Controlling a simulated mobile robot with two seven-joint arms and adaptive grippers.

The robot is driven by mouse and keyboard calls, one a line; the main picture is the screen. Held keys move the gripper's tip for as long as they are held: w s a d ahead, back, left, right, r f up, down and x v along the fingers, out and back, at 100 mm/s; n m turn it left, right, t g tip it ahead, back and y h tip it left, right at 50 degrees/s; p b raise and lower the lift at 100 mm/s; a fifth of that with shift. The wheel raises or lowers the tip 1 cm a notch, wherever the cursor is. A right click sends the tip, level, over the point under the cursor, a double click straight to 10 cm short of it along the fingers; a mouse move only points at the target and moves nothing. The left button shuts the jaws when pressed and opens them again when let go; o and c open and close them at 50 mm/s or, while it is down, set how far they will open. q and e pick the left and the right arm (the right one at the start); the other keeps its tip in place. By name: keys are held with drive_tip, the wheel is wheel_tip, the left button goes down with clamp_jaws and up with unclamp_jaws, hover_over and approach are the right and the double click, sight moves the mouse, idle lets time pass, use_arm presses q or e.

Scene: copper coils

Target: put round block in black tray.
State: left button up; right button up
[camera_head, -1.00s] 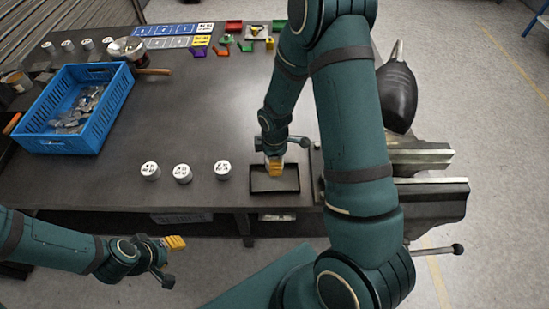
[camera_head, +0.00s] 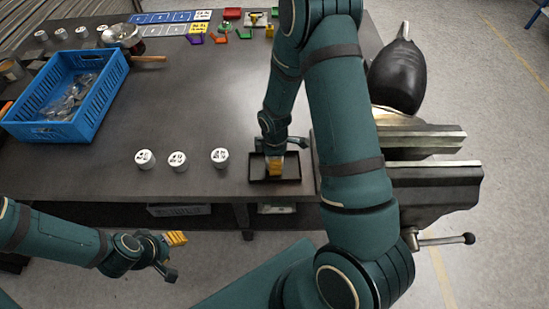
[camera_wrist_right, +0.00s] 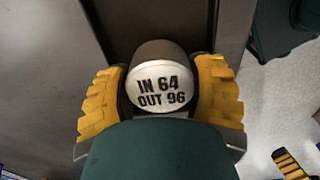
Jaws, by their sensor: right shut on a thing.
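The round block (camera_wrist_right: 160,84) is a grey cylinder with a white end marked "IN 64 OUT 96". It sits between the yellow fingers of my right gripper (camera_wrist_right: 160,95), which is shut on it. In the head view my right gripper (camera_head: 275,167) points down over the small black tray (camera_head: 256,181) near the table's front edge. The gripper hides the block there, and I cannot tell whether the block touches the tray floor. My left gripper (camera_head: 172,254) hangs off the table's front at lower left, with no object visible in it; its opening is unclear.
Three similar white-topped cylinders (camera_head: 178,160) stand left of the tray on the table (camera_head: 210,110). A blue crate (camera_head: 80,131) with metal parts is at the left. A vise (camera_head: 430,175) sits at the right edge. Coloured small parts (camera_head: 217,38) lie at the back.

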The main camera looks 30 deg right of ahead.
drive_tip(key=shift+f+b, duration=0.55)
drive_tip(key=shift+f, duration=0.05)
idle(0.4)
drive_tip(key=o, duration=1.2)
drive_tip(key=shift+r, duration=0.15)
drive_tip(key=shift+r+p, duration=2.4)
drive_tip(key=shift+r, duration=1)
